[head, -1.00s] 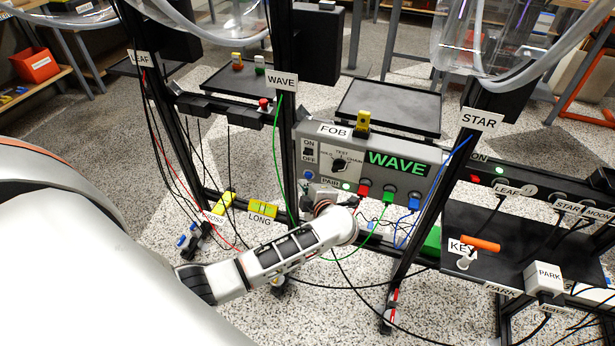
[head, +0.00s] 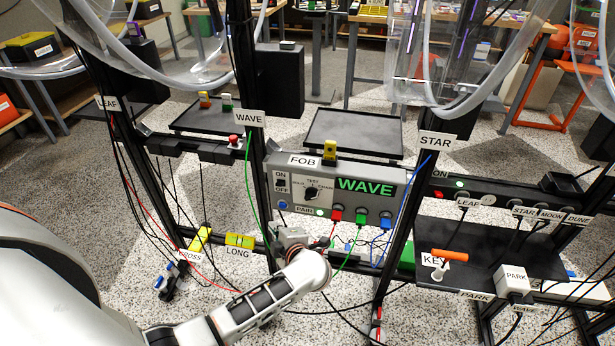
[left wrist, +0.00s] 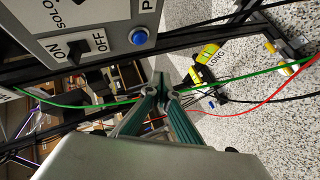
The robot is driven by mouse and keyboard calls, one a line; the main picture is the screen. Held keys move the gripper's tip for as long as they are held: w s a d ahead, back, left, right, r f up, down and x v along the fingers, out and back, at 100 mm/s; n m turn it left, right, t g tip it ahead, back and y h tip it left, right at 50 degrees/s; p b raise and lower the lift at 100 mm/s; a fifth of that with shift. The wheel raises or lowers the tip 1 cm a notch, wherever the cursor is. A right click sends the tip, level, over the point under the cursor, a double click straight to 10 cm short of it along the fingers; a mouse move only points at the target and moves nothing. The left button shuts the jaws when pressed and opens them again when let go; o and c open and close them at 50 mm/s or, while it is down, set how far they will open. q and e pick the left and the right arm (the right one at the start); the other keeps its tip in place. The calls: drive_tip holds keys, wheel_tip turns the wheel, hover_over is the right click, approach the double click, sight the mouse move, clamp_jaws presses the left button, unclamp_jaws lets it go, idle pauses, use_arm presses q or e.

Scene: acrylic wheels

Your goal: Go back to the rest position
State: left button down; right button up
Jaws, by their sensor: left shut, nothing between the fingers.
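My left arm reaches in from the bottom left of the head view. Its left gripper (head: 290,237) is low in front of the grey control box (head: 390,181), whose display reads WAVE. Its fingers are hard to make out there. In the left wrist view the green fingers (left wrist: 164,84) are shut and empty. The control box (left wrist: 92,28) fills the top left of that view, with its ON/OFF switch and blue button close by. A green cable (left wrist: 75,106) passes by the fingertips; contact cannot be told. My right gripper is not in view.
Black frame posts carry LEAF, WAVE (head: 249,118) and STAR (head: 435,140) signs. Red, green and blue cables hang near the arm.

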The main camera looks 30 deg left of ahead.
use_arm(q)
drive_tip(key=d+r+m+t+h+p, duration=0.1)
drive_tip(key=d+r+m+t, duration=0.1)
drive_tip(key=r+m+t, duration=0.3)
drive_tip(key=d+r+m+t+h+p, duration=0.1)
drive_tip(key=d+r+m+t, duration=0.1)
drive_tip(key=d+r+t, duration=0.3)
drive_tip(key=s+d+r+m+t+h, duration=0.2)
drive_tip(key=s+d+r+m+h, duration=0.1)
drive_tip(key=s+d+m+h, duration=0.55)
drive_tip(key=s+d+f+m+g+h+p, duration=0.2)
drive_tip(key=s+d+f+m+g+h, duration=0.35)
drive_tip(key=m, duration=0.45)
drive_tip(key=s+a+f+m+g+y, duration=0.3)
drive_tip(key=s+a+f+m+g, duration=0.1)
drive_tip(key=s+f, duration=0.5)
drive_tip(key=shift+s+a+f, duration=0.3)
drive_tip(key=shift+a+f, duration=0.15)
drive_tip(key=shift+a, duration=0.1)
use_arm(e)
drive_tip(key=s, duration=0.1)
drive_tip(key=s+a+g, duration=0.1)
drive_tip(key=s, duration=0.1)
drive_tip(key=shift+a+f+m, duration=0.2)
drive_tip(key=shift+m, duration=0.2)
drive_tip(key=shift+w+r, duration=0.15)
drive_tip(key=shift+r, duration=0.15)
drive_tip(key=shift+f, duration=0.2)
